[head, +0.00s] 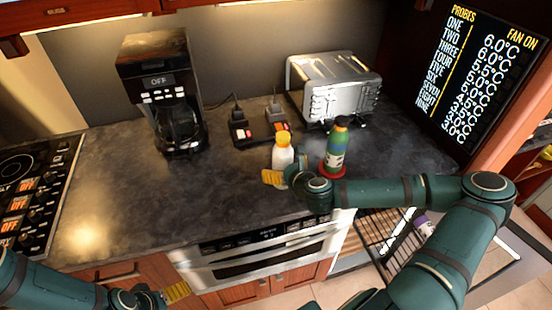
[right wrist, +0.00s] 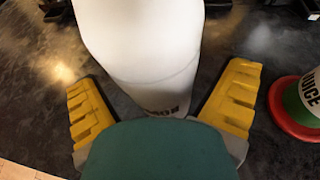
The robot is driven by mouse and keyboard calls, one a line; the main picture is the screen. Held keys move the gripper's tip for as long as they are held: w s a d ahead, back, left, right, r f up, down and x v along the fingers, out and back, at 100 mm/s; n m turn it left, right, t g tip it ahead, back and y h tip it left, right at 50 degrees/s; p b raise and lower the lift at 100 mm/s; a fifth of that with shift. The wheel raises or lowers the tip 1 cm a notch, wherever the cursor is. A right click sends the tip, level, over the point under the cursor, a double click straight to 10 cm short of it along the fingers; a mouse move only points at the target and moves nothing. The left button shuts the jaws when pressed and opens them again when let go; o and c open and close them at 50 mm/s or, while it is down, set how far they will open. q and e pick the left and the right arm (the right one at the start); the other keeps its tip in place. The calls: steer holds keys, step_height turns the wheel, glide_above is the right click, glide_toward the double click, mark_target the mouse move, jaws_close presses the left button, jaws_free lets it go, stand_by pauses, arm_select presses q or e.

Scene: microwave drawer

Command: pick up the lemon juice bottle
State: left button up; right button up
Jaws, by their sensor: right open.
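A white bottle with a yellow cap (head: 283,152) stands upright on the dark counter. In the right wrist view the white bottle (right wrist: 150,50) fills the upper middle, with small dark lettering low on it that I cannot read fully. My right gripper (head: 287,170) is open at the bottle's near side. In the wrist view its yellow fingers (right wrist: 160,100) are on either side of the bottle's lower part, with gaps visible. My left gripper (head: 172,294) is low at the bottom left, partly visible, away from the bottle.
A green bottle with a red base (head: 335,148) stands just right of the white one; its label (right wrist: 310,92) shows "JUICE". Behind are a power strip (head: 258,132) and a toaster (head: 332,88). A coffee maker (head: 162,95) stands left. The left counter is clear.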

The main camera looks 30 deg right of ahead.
steer(key=shift+w+f, duration=0.15)
steer(key=shift+w, duration=0.2)
steer(key=shift+s, duration=0.2)
steer(key=shift+c, duration=0.9)
steer(key=c, duration=1.2)
steer(key=shift+c, duration=0.2)
